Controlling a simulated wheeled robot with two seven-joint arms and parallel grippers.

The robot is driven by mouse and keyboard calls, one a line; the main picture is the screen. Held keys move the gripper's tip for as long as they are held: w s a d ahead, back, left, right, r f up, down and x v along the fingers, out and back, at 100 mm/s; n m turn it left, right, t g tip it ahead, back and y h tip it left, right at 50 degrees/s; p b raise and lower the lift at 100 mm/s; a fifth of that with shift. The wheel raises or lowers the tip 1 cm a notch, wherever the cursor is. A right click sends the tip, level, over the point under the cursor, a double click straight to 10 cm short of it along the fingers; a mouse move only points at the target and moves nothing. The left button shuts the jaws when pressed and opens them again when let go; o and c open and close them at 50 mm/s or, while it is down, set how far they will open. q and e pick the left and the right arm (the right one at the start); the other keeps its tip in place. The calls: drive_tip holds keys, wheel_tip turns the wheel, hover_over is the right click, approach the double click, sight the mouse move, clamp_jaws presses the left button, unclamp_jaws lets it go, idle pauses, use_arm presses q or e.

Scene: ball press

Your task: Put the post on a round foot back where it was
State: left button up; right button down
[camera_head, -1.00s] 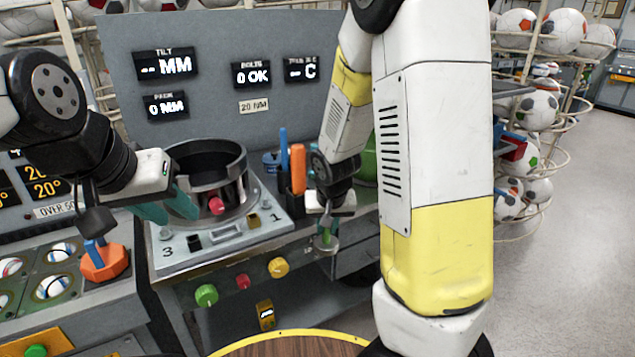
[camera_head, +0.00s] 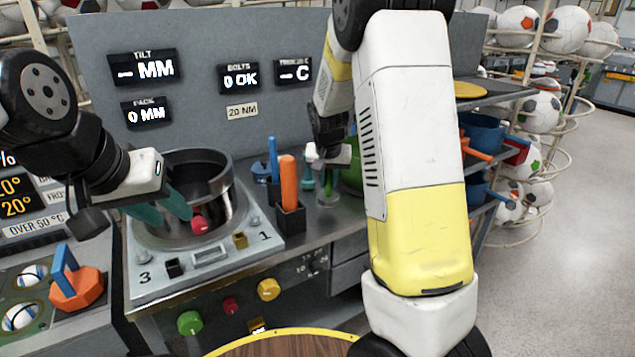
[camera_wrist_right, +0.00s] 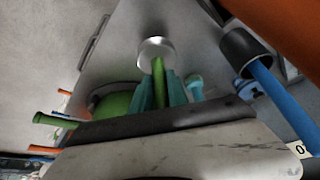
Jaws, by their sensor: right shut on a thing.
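The post is green with a round silver foot (camera_wrist_right: 157,50). My right gripper (camera_wrist_right: 160,92) is shut on the green post (camera_wrist_right: 158,75), its teal fingers on either side. In the head view my right gripper (camera_head: 322,178) is partly hidden by its wrist. It holds the post (camera_head: 328,192) over the bench, just right of the black tool holder. I cannot tell whether the foot touches the bench top. My left gripper (camera_head: 163,209) is at the metal ring's near left side, its teal fingers apart, close to a red knob (camera_head: 200,225).
A black holder (camera_head: 290,218) with an orange-handled tool stands left of the post, a blue-handled one (camera_head: 273,160) behind it. A green round thing (camera_head: 352,176) is close on the right, partly hidden by my arm. The metal ring (camera_head: 195,170) sits on the grey plate.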

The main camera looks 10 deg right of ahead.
sight(328, 187)
drive_tip(key=shift+w+d+f, duration=0.1)
drive_tip(key=shift+w+d, duration=0.05)
drive_tip(key=shift+w, duration=0.35)
drive_tip(key=shift+w+d, duration=0.15)
drive_tip(key=shift+w, duration=0.35)
drive_tip(key=shift+f, duration=1.75)
drive_tip(key=shift+f, duration=0.1)
drive_tip(key=c, duration=1.3)
unclamp_jaws()
